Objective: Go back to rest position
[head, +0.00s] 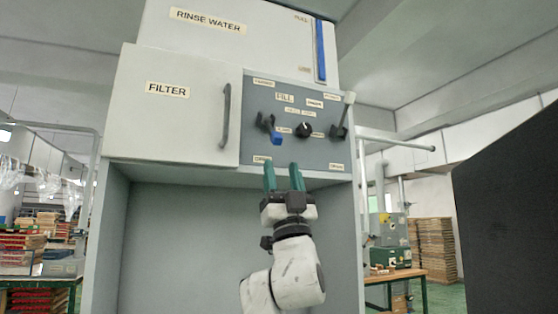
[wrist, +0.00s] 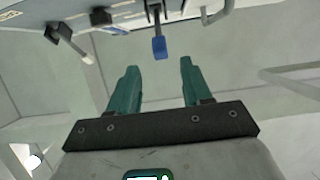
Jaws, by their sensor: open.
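My gripper (head: 284,178) has two teal fingers that point up and stand apart with nothing between them. In the head view it is just below the lower edge of the grey control panel (head: 292,88). In the wrist view my gripper (wrist: 159,78) is open and empty. A blue-handled lever (head: 276,137) on the panel is above the fingers, apart from them. It also shows in the wrist view (wrist: 159,47), beyond the fingertips.
The cabinet has a white filter door (head: 168,105) with a grey handle, and a rinse water tank (head: 235,40) on top. A black knob (head: 304,129) and another lever (head: 340,125) sit on the panel. A dark panel (head: 510,205) stands at right. The recess below is empty.

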